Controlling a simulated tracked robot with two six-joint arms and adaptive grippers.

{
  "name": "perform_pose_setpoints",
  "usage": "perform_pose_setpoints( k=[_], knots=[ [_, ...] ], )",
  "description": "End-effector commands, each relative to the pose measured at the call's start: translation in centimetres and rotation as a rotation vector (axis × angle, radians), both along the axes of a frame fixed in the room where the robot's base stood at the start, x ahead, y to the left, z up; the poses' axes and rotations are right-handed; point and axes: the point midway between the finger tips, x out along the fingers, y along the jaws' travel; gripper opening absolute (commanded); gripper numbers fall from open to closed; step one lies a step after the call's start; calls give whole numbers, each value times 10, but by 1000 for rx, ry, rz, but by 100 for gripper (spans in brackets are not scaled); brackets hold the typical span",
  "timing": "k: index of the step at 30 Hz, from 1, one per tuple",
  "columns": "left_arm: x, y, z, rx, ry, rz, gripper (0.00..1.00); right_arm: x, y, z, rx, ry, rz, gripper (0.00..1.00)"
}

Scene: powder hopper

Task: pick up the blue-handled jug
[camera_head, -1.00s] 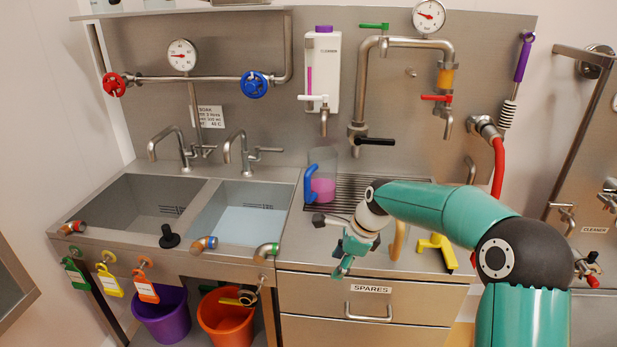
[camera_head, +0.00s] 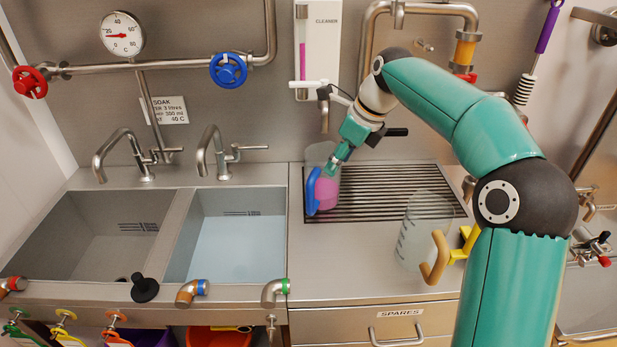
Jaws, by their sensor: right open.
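The blue-handled jug (camera_head: 328,190) is clear and holds pink liquid. It stands upright at the left end of the ribbed drain grate (camera_head: 395,205), under the cleaner dispenser, with its blue handle (camera_head: 312,193) on the left. My right gripper (camera_head: 336,163) is open and points down at the jug's upper part. It hides some of the rim; I cannot tell whether it touches the jug. My left gripper is not in view.
A clear jug with a yellow handle (camera_head: 420,235) stands on the counter to the right. The cleaner dispenser (camera_head: 318,45) hangs above. Two sinks (camera_head: 235,240) lie to the left, with a black stopper (camera_head: 145,288) at their front edge. The counter front is clear.

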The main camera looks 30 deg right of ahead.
Motion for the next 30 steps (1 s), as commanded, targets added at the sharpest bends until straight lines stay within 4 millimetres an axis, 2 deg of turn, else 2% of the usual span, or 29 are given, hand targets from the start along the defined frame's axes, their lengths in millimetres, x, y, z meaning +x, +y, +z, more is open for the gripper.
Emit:
perform_pose_setpoints(
  k=[5, 15, 18, 26, 30],
  knots=[
    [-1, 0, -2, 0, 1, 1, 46, 12, 7, -24, 3, 10, 4, 52],
    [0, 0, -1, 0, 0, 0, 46, 38, 19, -88, 3, 9, 6, 52],
    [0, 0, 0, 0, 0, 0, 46, 42, 21, -100, 2, 8, 5, 52],
    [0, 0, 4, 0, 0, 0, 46, 48, 23, -114, 2, 7, 4, 52],
    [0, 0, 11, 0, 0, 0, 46, 56, 27, -131, 3, 10, 5, 52]
  ],
)
